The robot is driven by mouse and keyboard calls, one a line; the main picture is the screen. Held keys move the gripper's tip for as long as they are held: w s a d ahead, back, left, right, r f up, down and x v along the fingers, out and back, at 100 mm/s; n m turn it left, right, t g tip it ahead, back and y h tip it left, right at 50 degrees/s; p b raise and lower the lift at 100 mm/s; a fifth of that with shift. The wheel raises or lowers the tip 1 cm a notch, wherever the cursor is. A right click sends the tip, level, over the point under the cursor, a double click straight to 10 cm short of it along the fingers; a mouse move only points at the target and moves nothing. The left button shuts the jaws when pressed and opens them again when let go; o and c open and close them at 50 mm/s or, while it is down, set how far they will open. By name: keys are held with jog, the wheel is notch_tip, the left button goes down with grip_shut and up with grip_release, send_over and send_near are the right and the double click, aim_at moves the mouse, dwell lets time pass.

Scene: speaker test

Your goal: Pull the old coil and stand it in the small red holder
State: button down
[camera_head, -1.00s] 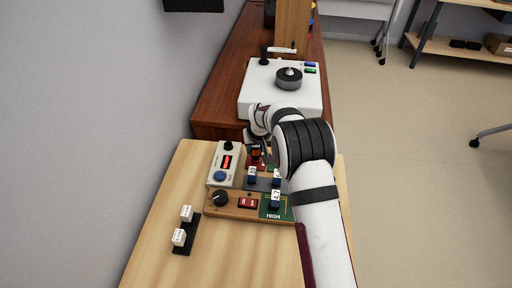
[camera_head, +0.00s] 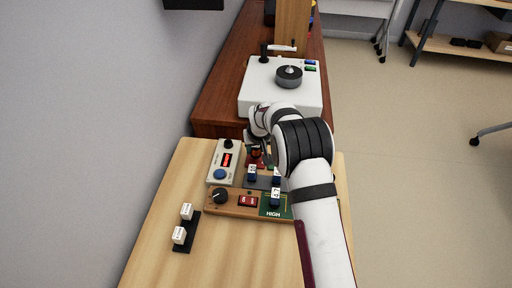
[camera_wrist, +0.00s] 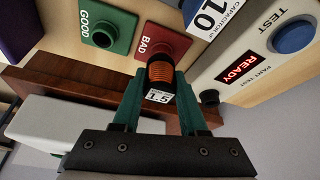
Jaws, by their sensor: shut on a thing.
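My gripper (camera_wrist: 158,84) is shut on the coil (camera_wrist: 160,71), which has copper-orange windings, a dark end and a white label reading 1.5. The coil lines up with the small red holder (camera_wrist: 177,40), marked BAD, and overlaps its round opening. I cannot tell whether its end is inside the opening or just above it. In the head view the coil (camera_head: 256,153) shows as a small dark orange spot over the red holder, beside my wrist, and my arm hides much of the area. A green holder (camera_wrist: 120,34), marked GOOD, stands beside the red one.
The tester (camera_head: 222,163) has a red READY display and a blue TEST button (camera_wrist: 293,37). A black rack (camera_head: 182,248) with two white-labelled parts is at left. A white machine (camera_head: 262,95) stands behind.

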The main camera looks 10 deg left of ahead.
jog(key=shift+f, duration=0.45)
dwell(0.5)
jog(key=shift+c, duration=1.8)
grip_release()
jog(key=shift+r, duration=3.8)
